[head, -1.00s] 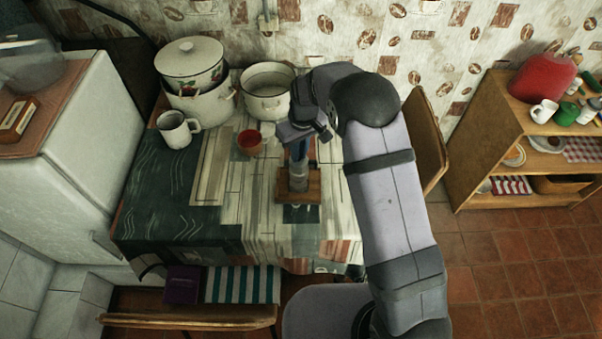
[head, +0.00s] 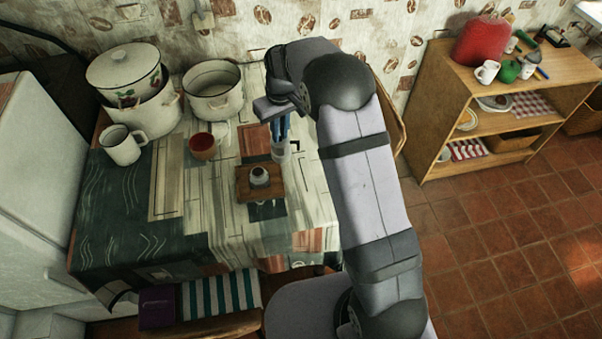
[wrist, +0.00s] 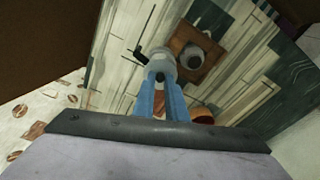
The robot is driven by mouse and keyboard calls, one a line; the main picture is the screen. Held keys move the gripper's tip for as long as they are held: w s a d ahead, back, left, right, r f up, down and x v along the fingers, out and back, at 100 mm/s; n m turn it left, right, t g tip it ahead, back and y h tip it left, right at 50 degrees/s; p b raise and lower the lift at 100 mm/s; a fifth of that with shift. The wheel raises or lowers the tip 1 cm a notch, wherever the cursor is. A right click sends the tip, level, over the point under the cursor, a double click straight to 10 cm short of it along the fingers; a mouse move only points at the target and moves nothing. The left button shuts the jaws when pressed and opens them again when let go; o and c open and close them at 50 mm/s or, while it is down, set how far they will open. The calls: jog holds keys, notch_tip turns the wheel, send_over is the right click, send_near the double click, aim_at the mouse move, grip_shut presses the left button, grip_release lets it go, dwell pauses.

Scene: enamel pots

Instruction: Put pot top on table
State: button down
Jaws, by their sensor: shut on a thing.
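My gripper (head: 281,136) is shut on the pot top (head: 281,151), a grey metal coffee-pot part with a dark handle. In the wrist view the blue fingers of my gripper (wrist: 160,84) grip the pot top (wrist: 160,63), its dark handle pointing left. It appears to be held above the table (head: 222,228), to the right of and behind the pot bottom. The pot bottom (head: 259,174) stands open on a small wooden board (head: 244,187); it also shows in the wrist view (wrist: 191,57).
A red mug (head: 203,146), a white mug (head: 122,146), an open white pot (head: 213,105) and stacked lidded pots (head: 127,88) stand on the table's left and back. The patterned cloth is clear in front of the board. A wooden shelf (head: 435,150) stands right.

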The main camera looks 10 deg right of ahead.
jog(key=d+m+b, duration=0.2)
jog(key=d+b, duration=0.1)
jog(key=d, duration=0.5)
notch_tip(320, 180, down, 9)
jog(key=p, duration=0.2)
jog(key=shift+w+a+f+p, duration=0.2)
jog(key=shift+w+p, duration=0.1)
jog(key=shift+p, duration=0.1)
jog(key=shift+f, duration=0.15)
jog(key=c, duration=1.8)
grip_release()
jog(key=shift+o, duration=0.2)
